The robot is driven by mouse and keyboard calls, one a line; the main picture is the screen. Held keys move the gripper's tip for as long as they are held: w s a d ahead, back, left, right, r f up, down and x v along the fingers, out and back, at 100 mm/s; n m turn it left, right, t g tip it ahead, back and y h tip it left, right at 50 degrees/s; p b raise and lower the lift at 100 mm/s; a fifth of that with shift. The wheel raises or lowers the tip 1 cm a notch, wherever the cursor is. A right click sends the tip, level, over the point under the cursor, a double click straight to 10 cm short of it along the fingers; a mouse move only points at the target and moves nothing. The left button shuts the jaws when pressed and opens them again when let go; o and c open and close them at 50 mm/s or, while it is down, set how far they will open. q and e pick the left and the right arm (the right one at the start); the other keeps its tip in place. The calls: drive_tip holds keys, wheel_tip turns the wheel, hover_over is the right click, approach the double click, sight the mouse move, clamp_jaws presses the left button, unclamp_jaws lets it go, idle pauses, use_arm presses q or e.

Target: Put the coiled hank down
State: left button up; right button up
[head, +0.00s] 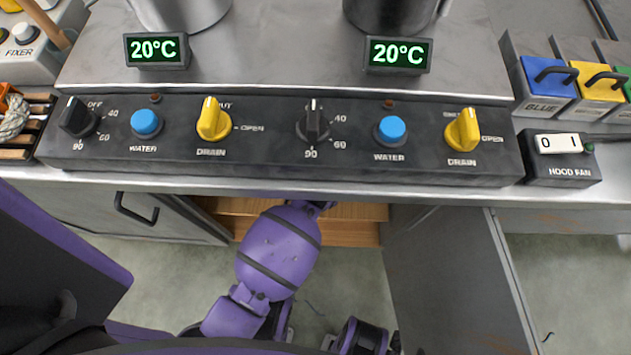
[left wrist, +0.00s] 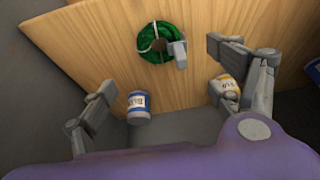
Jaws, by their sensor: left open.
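The green coiled hank (left wrist: 150,55) rests against a light wooden surface (left wrist: 105,45) in the upper middle of the left wrist view. A small grey piece covers part of its lower right; I cannot tell whether it is a tag or a peg. My left gripper (left wrist: 165,75) is open. Its fingers stand wide apart on either side of the hank in the picture, and I see no contact. In the head view my purple arm reaches under the counter, where its gripper and the hank are hidden. My right gripper is not in view.
A blue-labelled jar (left wrist: 138,107) and a yellow-labelled jar (left wrist: 226,88) stand near the fingers. In the head view, the open cupboard with wooden boards (head: 355,232) lies below the control panel (head: 260,160). A grey door (head: 455,275) stands open on the right.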

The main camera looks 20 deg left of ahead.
use_arm(q)
drive_tip(key=shift+p+v, duration=0.35)
drive_tip(key=shift+v, duration=1.35)
